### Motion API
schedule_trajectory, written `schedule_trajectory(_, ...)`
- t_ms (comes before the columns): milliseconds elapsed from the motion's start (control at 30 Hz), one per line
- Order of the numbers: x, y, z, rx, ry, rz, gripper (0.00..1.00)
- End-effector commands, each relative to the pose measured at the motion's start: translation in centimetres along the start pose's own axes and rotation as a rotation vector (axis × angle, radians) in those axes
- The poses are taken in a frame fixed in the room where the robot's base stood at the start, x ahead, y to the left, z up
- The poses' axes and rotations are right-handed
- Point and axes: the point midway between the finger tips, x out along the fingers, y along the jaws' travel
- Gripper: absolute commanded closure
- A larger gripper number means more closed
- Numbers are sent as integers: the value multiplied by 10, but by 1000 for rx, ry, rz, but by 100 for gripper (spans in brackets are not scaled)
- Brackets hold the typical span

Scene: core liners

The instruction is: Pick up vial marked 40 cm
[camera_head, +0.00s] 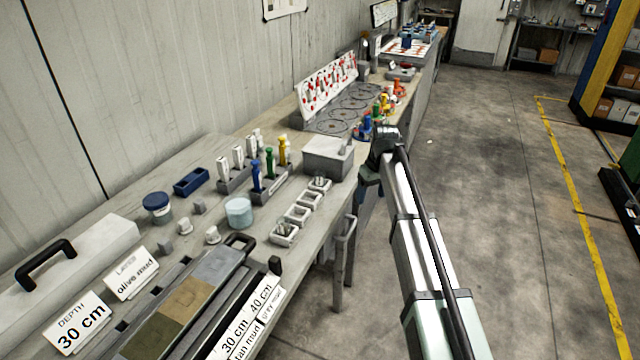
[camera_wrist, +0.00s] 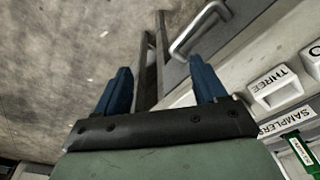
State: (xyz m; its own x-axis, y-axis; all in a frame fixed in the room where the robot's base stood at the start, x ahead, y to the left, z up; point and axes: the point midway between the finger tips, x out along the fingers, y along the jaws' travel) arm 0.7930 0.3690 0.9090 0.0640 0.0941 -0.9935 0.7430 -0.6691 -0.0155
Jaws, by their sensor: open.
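My gripper (camera_head: 369,181) is off the front edge of the bench, beside the grey box, and partly hidden by my arm. In the wrist view its two blue fingers (camera_wrist: 162,82) are apart with nothing between them; floor and a bench handle show beyond. No vial with a readable 40 cm mark shows. Several small white upright pieces (camera_head: 238,157) stand in a grey rack on the bench, too small to read. A card reading 40 cm (camera_head: 262,297) lies at the bench front, beside the colored core tray (camera_head: 187,298).
Blue, green and yellow handled tools (camera_head: 270,163) stand in another grey rack. A grey box (camera_head: 326,158) and several small labeled trays (camera_head: 297,214) are near the bench edge. A pale round tub (camera_head: 238,212) and blue-lidded jar (camera_head: 157,207) stand nearby.

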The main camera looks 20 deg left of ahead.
Motion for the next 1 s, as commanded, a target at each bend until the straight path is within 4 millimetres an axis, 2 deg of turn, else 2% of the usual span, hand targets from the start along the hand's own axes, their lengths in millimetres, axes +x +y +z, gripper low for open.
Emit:
schedule_trajectory(33,-24,-15,-34,-50,9,-2,29)
schedule_trajectory(100,-51,-36,-62,-112,16,-8,29)
schedule_trajectory(200,-86,-65,-93,-188,24,-14,29)
schedule_trajectory(300,-112,-87,-113,-244,30,-19,29)
schedule_trajectory(433,-131,-104,-126,-285,34,-23,29)
schedule_trajectory(533,-134,-110,-129,-297,34,-24,29)
schedule_trajectory(667,-125,-110,-129,-298,34,-24,29)
schedule_trajectory(1000,-71,-112,-130,-297,33,-24,29)
